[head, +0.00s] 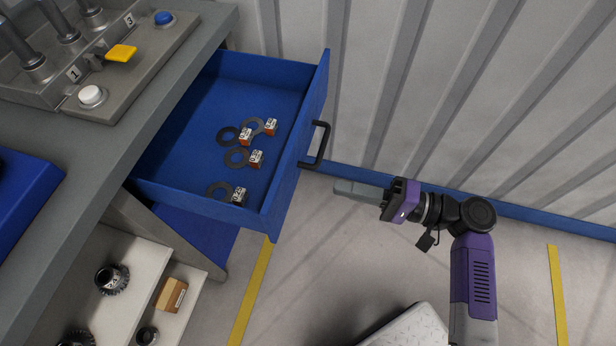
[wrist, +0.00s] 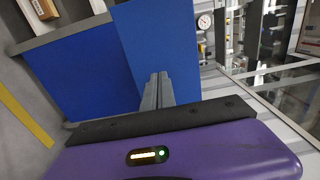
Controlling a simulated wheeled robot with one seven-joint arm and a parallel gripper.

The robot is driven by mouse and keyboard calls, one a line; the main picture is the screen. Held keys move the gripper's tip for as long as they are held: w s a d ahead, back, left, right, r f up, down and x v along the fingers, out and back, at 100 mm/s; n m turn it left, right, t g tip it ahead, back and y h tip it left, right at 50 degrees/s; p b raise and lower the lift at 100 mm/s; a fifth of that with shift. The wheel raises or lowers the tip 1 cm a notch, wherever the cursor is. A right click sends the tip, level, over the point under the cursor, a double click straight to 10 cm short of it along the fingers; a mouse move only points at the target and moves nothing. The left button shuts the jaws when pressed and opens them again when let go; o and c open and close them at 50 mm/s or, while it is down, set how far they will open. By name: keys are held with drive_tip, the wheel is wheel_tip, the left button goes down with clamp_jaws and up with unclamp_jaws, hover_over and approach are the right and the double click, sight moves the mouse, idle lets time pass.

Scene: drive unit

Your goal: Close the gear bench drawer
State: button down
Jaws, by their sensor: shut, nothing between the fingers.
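The blue gear bench drawer (head: 222,118) is pulled out from under the grey bench top in the head view. Its front panel (head: 301,150) faces right and carries a black bar handle (head: 321,146). Several dark washers and small labelled blocks lie inside. My gripper (head: 338,188) is shut and empty, just right of the drawer front and below the handle in the picture, apart from both there. In the wrist view the shut fingers (wrist: 158,92) point towards blue panels (wrist: 160,45); whether they touch is unclear. The handle does not show in the wrist view.
The bench top (head: 150,95) carries a control box with levers and buttons (head: 91,96). Shelves (head: 135,260) below hold gears and a brown box (head: 171,294). A corrugated wall (head: 420,90) stands behind. The floor (head: 330,260) right of the drawer is mostly clear.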

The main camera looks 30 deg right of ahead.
sight(293, 177)
drive_tip(key=x, duration=0.8)
drive_tip(key=shift+w, duration=0.1)
drive_tip(key=shift+a, duration=0.1)
drive_tip(key=shift+w+a, duration=0.3)
drive_tip(key=shift+a, duration=0.05)
drive_tip(key=b+x, duration=0.4)
drive_tip(key=x, duration=2.1)
drive_tip(key=shift+w+a+f+b, duration=0.2)
drive_tip(key=shift+w+a+b, duration=0.05)
drive_tip(key=shift+b, duration=0.15)
drive_tip(key=shift+w+a, duration=0.35)
drive_tip(key=shift+w, duration=0.05)
drive_tip(key=shift+r, duration=0.15)
drive_tip(key=shift+a, duration=0.15)
